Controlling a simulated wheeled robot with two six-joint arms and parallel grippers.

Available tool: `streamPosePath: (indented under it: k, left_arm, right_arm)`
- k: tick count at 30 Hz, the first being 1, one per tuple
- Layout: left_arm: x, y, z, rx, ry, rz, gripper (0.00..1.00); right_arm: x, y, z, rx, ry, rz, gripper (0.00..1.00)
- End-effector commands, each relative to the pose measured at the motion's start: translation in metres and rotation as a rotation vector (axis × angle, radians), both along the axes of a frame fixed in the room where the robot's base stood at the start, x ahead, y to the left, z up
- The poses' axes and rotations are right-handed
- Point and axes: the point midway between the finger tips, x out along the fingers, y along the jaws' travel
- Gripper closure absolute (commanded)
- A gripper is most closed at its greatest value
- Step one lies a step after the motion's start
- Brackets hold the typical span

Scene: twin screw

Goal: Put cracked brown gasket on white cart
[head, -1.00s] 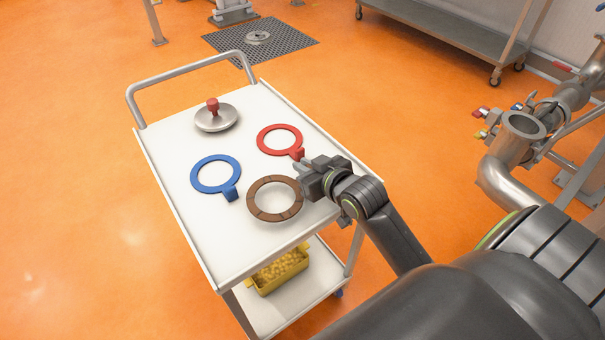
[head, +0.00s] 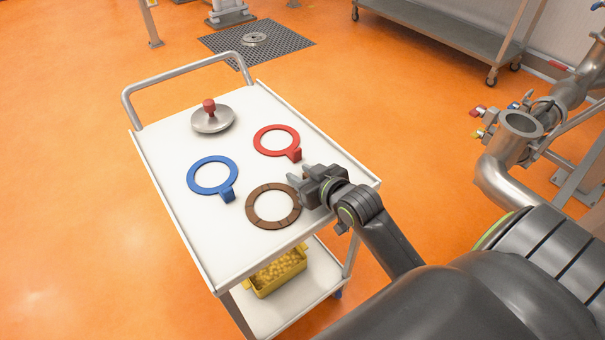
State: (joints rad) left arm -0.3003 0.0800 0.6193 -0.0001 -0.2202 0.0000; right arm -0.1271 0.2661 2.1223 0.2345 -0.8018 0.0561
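The cracked brown gasket (head: 254,212) lies flat on the top of the white cart (head: 215,255), near its front right part. Dark crack lines cross its ring. My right gripper (head: 299,175) is just above the cart top at the gasket's upper right edge. Its two fingers are spread apart with nothing between them. I cannot tell whether a finger still touches the ring. My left gripper is not in view.
A blue ring with a tab (head: 191,178), a red ring with a tab (head: 257,144) and a steel lid with a red knob (head: 213,123) share the cart top. A yellow bin (head: 265,291) stands on the lower shelf. Steel piping (head: 497,180) is at right.

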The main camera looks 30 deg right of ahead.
Motion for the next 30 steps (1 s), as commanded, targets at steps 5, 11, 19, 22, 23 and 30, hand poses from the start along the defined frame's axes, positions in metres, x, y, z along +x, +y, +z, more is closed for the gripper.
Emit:
streamPosePath:
  k: [5, 11, 19, 22, 23, 30]
  left_arm:
    - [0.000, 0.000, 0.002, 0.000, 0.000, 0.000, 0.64]
    - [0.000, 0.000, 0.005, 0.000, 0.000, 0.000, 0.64]
    - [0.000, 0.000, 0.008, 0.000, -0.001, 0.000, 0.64]
    - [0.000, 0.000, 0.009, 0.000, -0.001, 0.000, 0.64]
    - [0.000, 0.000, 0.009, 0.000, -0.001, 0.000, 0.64]
    - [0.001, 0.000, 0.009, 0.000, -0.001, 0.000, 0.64]
  right_arm:
    - [-0.011, -0.001, 0.007, -0.001, 0.000, -0.001, 0.68]
    - [-0.049, -0.005, 0.022, -0.003, 0.002, 0.000, 0.68]
    - [-0.094, -0.008, 0.041, -0.004, 0.002, 0.001, 0.68]
    - [-0.104, -0.008, 0.045, -0.002, 0.001, 0.001, 0.68]
    - [-0.105, -0.008, 0.046, -0.002, 0.000, 0.001, 0.68]
    - [-0.111, -0.009, 0.048, 0.000, 0.000, 0.001, 0.68]
